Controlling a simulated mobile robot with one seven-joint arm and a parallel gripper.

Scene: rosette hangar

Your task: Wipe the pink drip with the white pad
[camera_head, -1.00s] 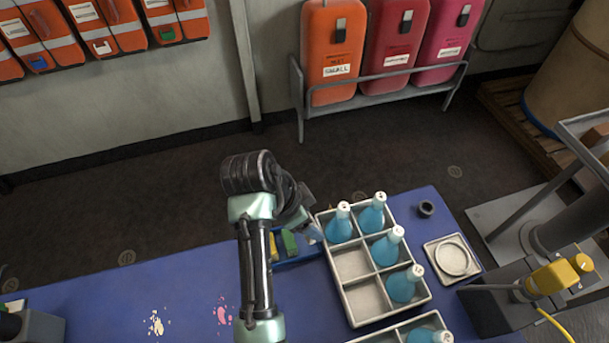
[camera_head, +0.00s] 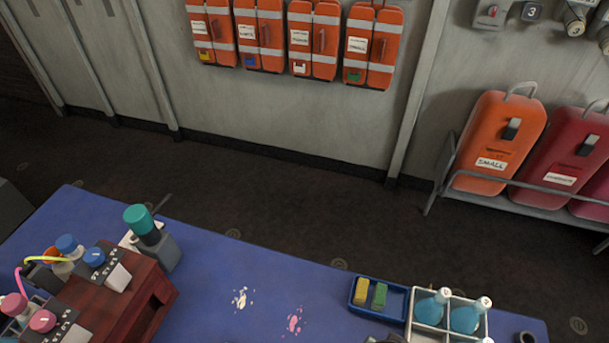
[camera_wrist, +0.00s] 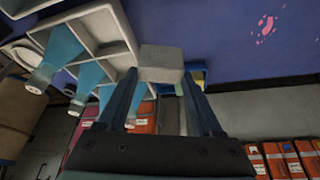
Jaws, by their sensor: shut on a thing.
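The pink drip (camera_head: 294,322) is a small splotch on the blue tabletop (camera_head: 225,315) in the head view, right of a cream splotch. It also shows in the wrist view (camera_wrist: 266,28), at the upper right. My gripper (camera_wrist: 162,76) is shut on the white pad (camera_wrist: 162,60), a pale block between the fingertips. The pad is apart from the drip, beside the bottle crate and the blue tray in the wrist view.
A blue tray (camera_head: 396,316) holds a yellow and a green block. A pale crate (camera_head: 411,318) of blue bottles stands to its right. A cream splotch (camera_head: 240,298) lies left of the drip. A wooden box (camera_head: 118,322) with bottles stands farther left. The table around the drip is clear.

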